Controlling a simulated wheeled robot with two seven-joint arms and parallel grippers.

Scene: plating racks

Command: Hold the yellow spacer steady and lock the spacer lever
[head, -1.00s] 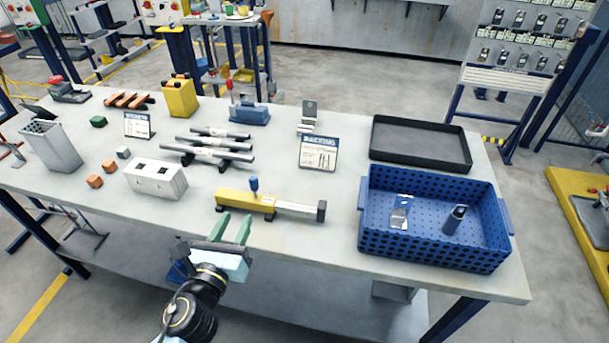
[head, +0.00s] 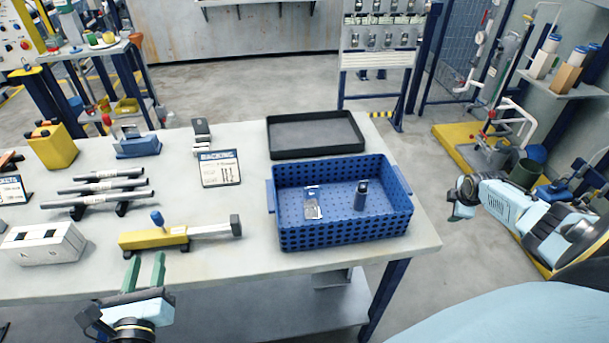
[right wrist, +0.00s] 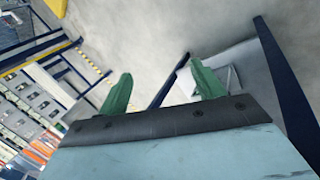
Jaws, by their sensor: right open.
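The yellow spacer (head: 150,241) lies on the table near its front edge, with a grey bar running right to a dark end block. The spacer lever (head: 157,219) has a blue knob and stands up from the yellow body. My left gripper (head: 145,258) has its two green fingers apart, just in front of the spacer; no contact is clear. Nothing shows between its fingers. My right gripper (right wrist: 162,86) is open and empty in the right wrist view, over floor and away from the spacer. Part of my right arm shows at the right of the head view.
A blue perforated crate (head: 350,232) with two small items stands right of the spacer. A black tray (head: 315,150) lies behind it. A white block (head: 45,247) is left of the spacer.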

